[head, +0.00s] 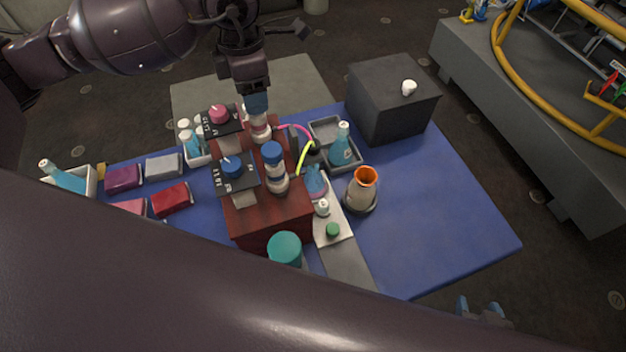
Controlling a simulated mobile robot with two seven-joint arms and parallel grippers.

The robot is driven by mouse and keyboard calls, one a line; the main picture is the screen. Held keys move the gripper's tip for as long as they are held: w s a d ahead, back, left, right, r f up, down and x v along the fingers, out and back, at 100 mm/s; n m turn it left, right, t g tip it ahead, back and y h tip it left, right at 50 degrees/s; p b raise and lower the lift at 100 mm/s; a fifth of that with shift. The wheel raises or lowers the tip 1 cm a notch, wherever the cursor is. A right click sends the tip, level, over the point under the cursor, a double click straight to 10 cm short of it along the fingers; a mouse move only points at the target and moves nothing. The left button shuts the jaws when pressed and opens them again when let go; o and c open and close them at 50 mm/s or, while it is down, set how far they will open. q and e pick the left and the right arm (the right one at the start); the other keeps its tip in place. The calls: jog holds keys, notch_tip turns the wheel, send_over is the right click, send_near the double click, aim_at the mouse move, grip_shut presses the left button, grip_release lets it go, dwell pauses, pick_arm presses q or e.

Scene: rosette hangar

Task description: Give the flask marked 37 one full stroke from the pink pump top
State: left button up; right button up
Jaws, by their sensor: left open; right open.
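My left gripper (256,103) is open, fingers pointing down, directly over the rear white pump (261,134) on the red-brown block (275,225). It hides that pump's top; I cannot tell if they touch. A pink hose (295,127) runs from there. A pink knob (218,113) sits on a dark plate to the left. The front pump has a blue top (272,153). A flask with blue and pinkish contents (316,183) stands right of the block. A blue-liquid flask (341,148) stands in a grey tray. No 37 is readable. My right gripper (480,309) is open and empty, partly hidden at bottom right.
A dark box (392,98) stands behind. A teal-topped container (285,248) is in front, and coloured blocks (171,198) lie left. The blue mat (440,220) is clear at right.

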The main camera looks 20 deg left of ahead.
pick_arm(q)
jog(key=shift+r+p, duration=1.5)
jog(key=shift+r, duration=1.9)
pick_arm(e)
jog(key=r, duration=0.4)
jog(key=shift+w+r, duration=0.1)
jog(key=shift+w, duration=0.2)
jog(key=shift+w+r, duration=0.1)
jog(key=shift+w, duration=0.1)
pick_arm(q)
jog(key=shift+s+f, duration=0.15)
